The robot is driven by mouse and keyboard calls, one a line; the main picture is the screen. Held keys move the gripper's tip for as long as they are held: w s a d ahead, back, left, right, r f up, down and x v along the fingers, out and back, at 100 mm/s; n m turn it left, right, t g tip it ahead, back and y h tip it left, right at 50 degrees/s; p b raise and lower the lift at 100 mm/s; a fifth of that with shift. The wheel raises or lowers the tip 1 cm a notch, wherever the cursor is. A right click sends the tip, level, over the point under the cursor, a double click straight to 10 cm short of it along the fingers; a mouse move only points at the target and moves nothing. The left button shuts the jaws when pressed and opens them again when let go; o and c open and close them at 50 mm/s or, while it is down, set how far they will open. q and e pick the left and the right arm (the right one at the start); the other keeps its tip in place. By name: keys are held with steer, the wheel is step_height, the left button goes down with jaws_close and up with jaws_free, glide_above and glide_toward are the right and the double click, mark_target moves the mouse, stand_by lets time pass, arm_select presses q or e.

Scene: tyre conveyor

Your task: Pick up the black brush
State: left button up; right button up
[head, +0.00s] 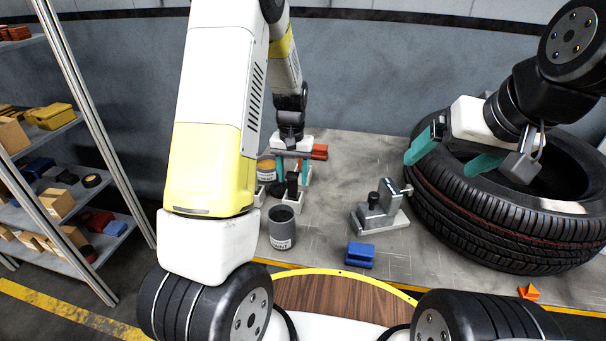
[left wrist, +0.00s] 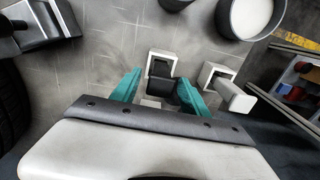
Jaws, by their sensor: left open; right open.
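A dark upright object that looks like the black brush (head: 292,184) stands among small white holders (head: 286,203) on the grey table, below my left gripper. My left gripper (head: 291,178) is open, pointing down, with its teal fingers apart around the dark object's top. In the left wrist view, a black piece (left wrist: 186,92) shows between the teal fingers, close to the right one, next to a square white holder (left wrist: 163,56). The gripper body hides its lower part. My right gripper (head: 442,163) is open and empty over the near left side of the tyre (head: 480,218).
A grey metal fixture (head: 380,212), a blue block (head: 359,255) and an orange piece (head: 529,292) are on the table. Shelves (head: 62,130) with boxes stand left.

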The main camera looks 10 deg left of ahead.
mark_target(293, 186)
arm_select(q)
step_height(293, 186, down, 5)
steer(key=shift+w+r, duration=0.15)
steer(key=shift+r, duration=0.05)
steer(key=shift+a, duration=0.1)
jaws_close()
step_height(293, 186, up, 10)
steer(key=shift+r, duration=0.1)
steer(key=c, duration=0.5)
jaws_free()
jaws_close()
